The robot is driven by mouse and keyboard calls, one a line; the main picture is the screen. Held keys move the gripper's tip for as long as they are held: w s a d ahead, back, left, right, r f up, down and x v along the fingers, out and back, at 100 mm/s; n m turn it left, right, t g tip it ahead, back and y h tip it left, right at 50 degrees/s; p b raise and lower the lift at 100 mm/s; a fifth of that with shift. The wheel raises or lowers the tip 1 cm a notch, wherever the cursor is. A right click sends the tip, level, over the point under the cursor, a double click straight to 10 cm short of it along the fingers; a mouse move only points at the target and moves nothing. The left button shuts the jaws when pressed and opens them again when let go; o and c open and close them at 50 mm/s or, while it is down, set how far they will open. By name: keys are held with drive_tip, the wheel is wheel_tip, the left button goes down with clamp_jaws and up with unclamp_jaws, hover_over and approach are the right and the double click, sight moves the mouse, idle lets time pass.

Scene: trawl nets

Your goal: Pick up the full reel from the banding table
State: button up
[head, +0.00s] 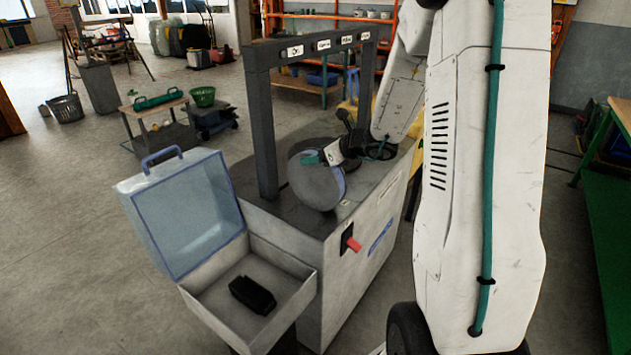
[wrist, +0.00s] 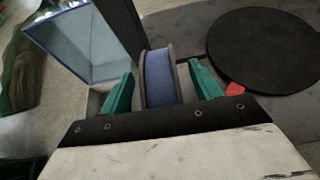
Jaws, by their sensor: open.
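The full reel (head: 318,190), with grey flanges and a blue winding, stands upright on the dark top of the banding table (head: 365,215). In the wrist view the reel (wrist: 160,78) is edge-on between the two green fingers of my gripper (wrist: 162,76). The fingers are open, with a visible gap on each side of the reel. In the head view my gripper (head: 314,158) is at the upper part of the reel; one green finger shows against its grey face and the other is hidden.
A dark arch (head: 262,130) with several labels stands on the table beside the reel. A flat black disc (wrist: 265,50) lies to the right in the wrist view. A box with an open clear lid (head: 190,215) holds a black object (head: 252,294).

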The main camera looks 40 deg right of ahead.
drive_tip(key=shift+w+a+f, duration=0.1)
drive_tip(key=shift+w+f, duration=0.05)
drive_tip(key=shift+w, duration=0.1)
clamp_jaws()
drive_tip(key=shift+r, duration=0.25)
